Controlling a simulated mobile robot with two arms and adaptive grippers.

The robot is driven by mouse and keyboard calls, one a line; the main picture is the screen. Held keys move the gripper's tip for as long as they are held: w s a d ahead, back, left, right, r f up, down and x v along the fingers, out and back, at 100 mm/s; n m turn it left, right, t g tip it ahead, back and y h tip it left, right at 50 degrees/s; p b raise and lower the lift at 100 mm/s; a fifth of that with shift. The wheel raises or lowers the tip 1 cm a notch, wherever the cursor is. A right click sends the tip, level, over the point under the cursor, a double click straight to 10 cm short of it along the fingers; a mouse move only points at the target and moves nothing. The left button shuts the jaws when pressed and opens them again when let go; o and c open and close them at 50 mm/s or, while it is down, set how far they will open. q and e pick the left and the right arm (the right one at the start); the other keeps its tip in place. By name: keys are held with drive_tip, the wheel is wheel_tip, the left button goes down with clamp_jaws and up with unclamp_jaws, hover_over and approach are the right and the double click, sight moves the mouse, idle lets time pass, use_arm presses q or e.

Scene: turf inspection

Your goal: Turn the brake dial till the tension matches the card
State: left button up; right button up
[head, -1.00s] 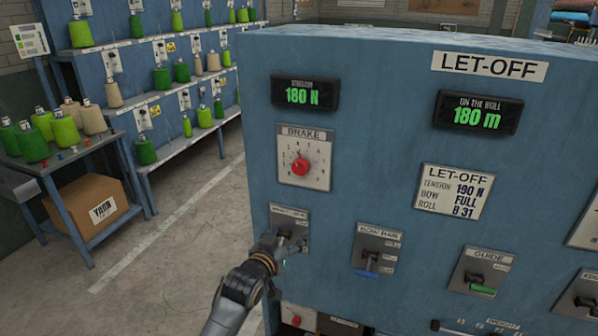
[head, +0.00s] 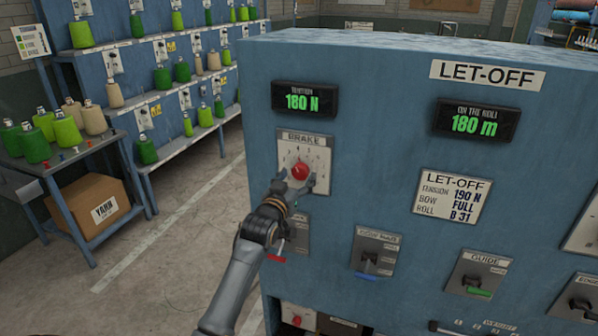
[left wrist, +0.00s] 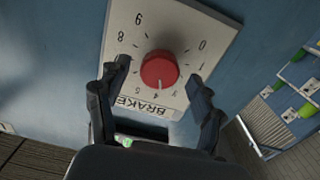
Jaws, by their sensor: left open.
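The red brake dial (head: 300,172) sits on a white plate marked BRAKE (head: 318,150) on the blue let-off cabinet. The tension display (head: 304,101) reads 180 N. The card (head: 450,196) lists tension 190 N, bow FULL, roll B 31. My left gripper (head: 298,186) is open just below the dial. In the left wrist view the red dial (left wrist: 159,69) lies beyond and between the spread fingers (left wrist: 160,88), and its pointer is near 4 or 5. I cannot tell whether a finger touches it. My right gripper is not in view.
A lever with a red handle (head: 276,257) is below my left gripper, beside my arm. Further right are a blue-handled lever (head: 368,275) and a green-handled guide lever (head: 478,292). Yarn shelves and a cart (head: 62,183) with cones stand at left; the floor between is clear.

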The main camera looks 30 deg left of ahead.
use_arm(q)
drive_tip(key=shift+x, duration=1)
drive_tip(key=c, duration=1.2)
drive_tip(key=shift+o, duration=0.2)
drive_tip(key=shift+r+m+p, duration=0.1)
drive_tip(key=shift+m+p, duration=0.35)
drive_tip(key=shift+m, duration=0.65)
drive_tip(key=shift+a, duration=0.1)
